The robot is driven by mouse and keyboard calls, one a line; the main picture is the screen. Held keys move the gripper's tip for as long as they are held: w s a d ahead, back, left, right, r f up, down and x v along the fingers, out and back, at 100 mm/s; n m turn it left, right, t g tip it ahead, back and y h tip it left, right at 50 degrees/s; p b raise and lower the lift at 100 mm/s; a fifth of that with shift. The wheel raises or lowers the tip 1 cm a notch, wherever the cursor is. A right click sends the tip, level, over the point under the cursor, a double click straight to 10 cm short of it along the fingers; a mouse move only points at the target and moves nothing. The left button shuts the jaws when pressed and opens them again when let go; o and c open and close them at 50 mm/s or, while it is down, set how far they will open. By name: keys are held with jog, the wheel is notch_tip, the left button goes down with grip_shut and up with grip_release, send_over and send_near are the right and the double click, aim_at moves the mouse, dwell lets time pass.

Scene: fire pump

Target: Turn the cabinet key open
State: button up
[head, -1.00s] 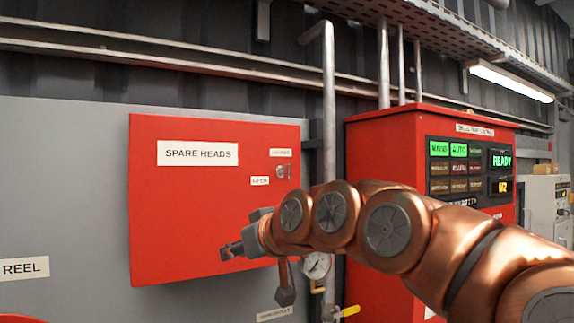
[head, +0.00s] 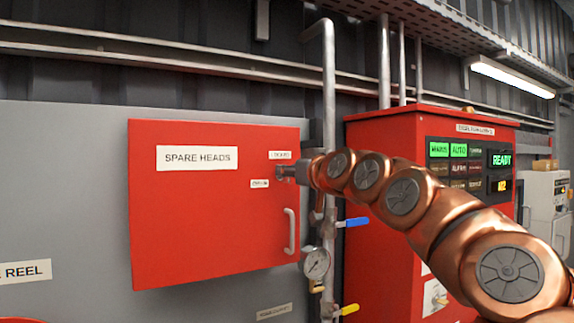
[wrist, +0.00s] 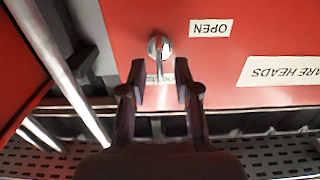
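The cabinet key (wrist: 158,50) sits in a round silver lock on the red SPARE HEADS cabinet (head: 210,215). In the wrist view, which is upside down, its thin bow points down the picture toward the partly covered label. My gripper (wrist: 160,68) is open, with one dark finger on each side of the key's bow. I see gaps between the fingers and the key. In the head view my gripper (head: 288,173) is right at the lock and mostly hides the key. The OPEN label (wrist: 210,28) is beside the lock.
A white door handle (head: 290,232) is below the lock. A vertical pipe (head: 329,110), a pressure gauge (head: 316,263) and a blue valve lever (head: 355,222) stand close to the right. A red pump controller (head: 385,135) is further right.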

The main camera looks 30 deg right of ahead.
jog(key=shift+w+d, duration=0.1)
jog(key=shift+w, duration=0.9)
grip_shut()
